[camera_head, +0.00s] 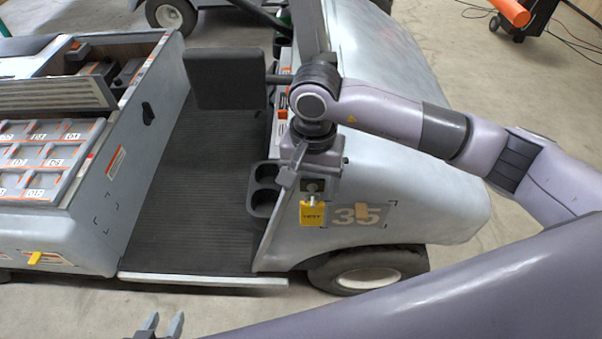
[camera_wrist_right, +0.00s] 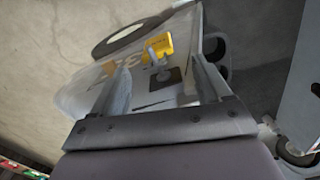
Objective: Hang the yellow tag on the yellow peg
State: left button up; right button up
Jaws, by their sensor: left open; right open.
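The yellow tag (camera_head: 312,213), with dark lettering and a silver-grey loop at its top, hangs at a small black plate (camera_head: 314,186) on the cart's front panel. A small yellow piece, which looks like the yellow peg (camera_head: 35,258), sticks out low on the cart's side at the far left. My right gripper (camera_head: 288,178) is open beside the black plate, just up and left of the tag. In the right wrist view the tag (camera_wrist_right: 158,47) shows beyond and between the open fingers (camera_wrist_right: 163,90), not gripped. My left gripper (camera_head: 163,325) is open and empty at the bottom edge.
The pale grey cart has a dark ribbed floor (camera_head: 185,215), a seat back (camera_head: 227,79) and cup holders (camera_head: 264,188) close to my right gripper. A tray of labelled compartments (camera_head: 45,150) is at the left. Bare concrete lies in front of the cart.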

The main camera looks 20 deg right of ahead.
aim_at(311, 195)
jog(key=shift+d+f, duration=0.15)
jog(key=shift+f, duration=0.1)
notch_tip(311, 195, down, 7)
jog(key=shift+r, duration=0.2)
jog(key=c, duration=1.1)
jog(key=shift+r, duration=0.1)
jog(key=shift+r, duration=0.3)
jog(key=shift+s+p, duration=0.1)
jog(key=shift+p, duration=0.25)
